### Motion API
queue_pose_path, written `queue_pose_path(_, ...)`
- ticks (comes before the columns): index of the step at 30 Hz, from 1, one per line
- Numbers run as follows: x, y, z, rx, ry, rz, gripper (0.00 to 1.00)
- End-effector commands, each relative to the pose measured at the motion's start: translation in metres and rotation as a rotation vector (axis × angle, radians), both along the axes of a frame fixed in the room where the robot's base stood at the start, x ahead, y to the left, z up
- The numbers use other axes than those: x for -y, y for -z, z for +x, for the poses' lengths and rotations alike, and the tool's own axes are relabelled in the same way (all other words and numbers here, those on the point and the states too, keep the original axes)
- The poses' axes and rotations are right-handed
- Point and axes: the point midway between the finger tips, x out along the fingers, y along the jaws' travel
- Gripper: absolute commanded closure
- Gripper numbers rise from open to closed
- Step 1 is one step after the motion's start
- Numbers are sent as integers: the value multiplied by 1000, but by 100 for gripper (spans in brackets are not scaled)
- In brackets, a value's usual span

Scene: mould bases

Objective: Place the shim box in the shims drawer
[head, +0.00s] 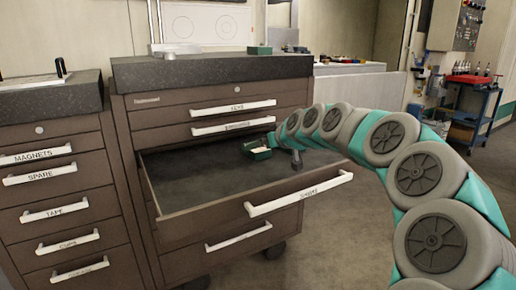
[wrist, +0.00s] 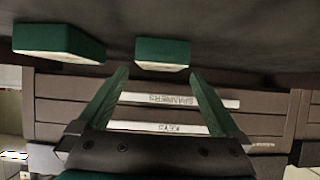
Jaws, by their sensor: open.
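The shims drawer (head: 195,192) is pulled open in the brown cabinet; its front label appears to read SHIMS. Two green boxes with pale faces show in the wrist view, a larger one (wrist: 58,43) at left and another (wrist: 162,54) near the middle. In the head view, green box shapes (head: 259,153) show inside the drawer at its right rear. I cannot tell which is the shim box. My gripper (wrist: 158,76) is open and empty, its green fingers spread below the middle box in the picture. In the head view my arm reaches over the drawer's right side and the fingers are unclear.
Shut drawers labelled keys (head: 234,108) and, in the wrist view, spanners (wrist: 200,102) are above the open drawer. Another green box (head: 260,50) is on the cabinet top (head: 205,68). A second cabinet (head: 50,190) stands at left, a tool cart (head: 470,110) at right.

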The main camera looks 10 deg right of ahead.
Motion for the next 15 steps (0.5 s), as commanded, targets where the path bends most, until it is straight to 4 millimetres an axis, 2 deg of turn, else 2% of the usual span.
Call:
queue_pose_path(6,11,-19,-35,0,0,-1,0)
queue_pose_path(15,19,-33,-59,0,0,-1,0)
